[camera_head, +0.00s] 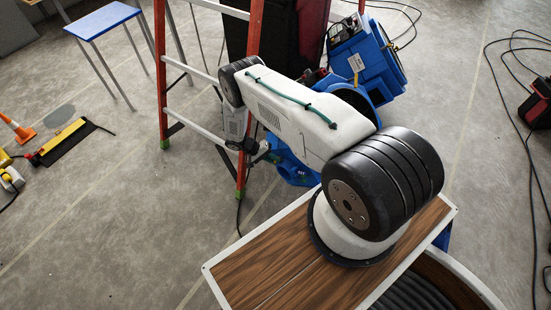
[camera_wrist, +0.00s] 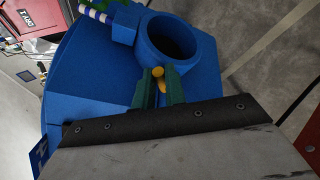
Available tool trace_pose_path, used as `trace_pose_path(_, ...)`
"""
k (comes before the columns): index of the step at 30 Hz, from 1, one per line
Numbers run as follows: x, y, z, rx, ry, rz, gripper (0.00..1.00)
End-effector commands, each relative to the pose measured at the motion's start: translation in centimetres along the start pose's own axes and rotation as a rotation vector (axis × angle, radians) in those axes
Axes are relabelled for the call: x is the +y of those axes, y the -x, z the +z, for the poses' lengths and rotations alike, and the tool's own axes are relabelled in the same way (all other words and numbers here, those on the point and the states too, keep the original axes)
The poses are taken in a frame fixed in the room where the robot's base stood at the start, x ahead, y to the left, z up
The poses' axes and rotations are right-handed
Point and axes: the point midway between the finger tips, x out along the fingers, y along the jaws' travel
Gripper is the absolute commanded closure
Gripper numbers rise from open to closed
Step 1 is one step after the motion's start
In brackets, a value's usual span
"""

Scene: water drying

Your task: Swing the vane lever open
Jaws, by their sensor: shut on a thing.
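In the wrist view my gripper (camera_wrist: 158,80) has two green fingers closed on a small yellow-orange lever (camera_wrist: 157,72). The lever sits at the near edge of a round, dark opening in a blue machine (camera_wrist: 85,85). The opening has a thick blue collar (camera_wrist: 204,50). The lever's lower part shows between the fingers; I cannot make out the vane itself. In the head view a blue machine (camera_head: 370,50) stands beyond my arm, partly hidden by it. My gripper's fingers are not visible there.
An orange stepladder (camera_head: 254,40) stands close beside my arm. A blue-topped table (camera_head: 103,20) is at the back left. Black cables (camera_head: 490,60) cross the floor at right. The left floor is mostly clear.

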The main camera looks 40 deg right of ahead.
Motion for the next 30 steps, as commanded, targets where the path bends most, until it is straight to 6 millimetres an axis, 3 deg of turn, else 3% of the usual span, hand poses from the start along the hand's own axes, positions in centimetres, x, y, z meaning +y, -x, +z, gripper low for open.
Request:
trace_pose_path(15,-1.9,0.1,-0.6,-0.083,-0.377,0.187,1.00)
trace_pose_path(30,-2.3,0.1,-0.9,-0.115,-0.514,0.255,1.00)
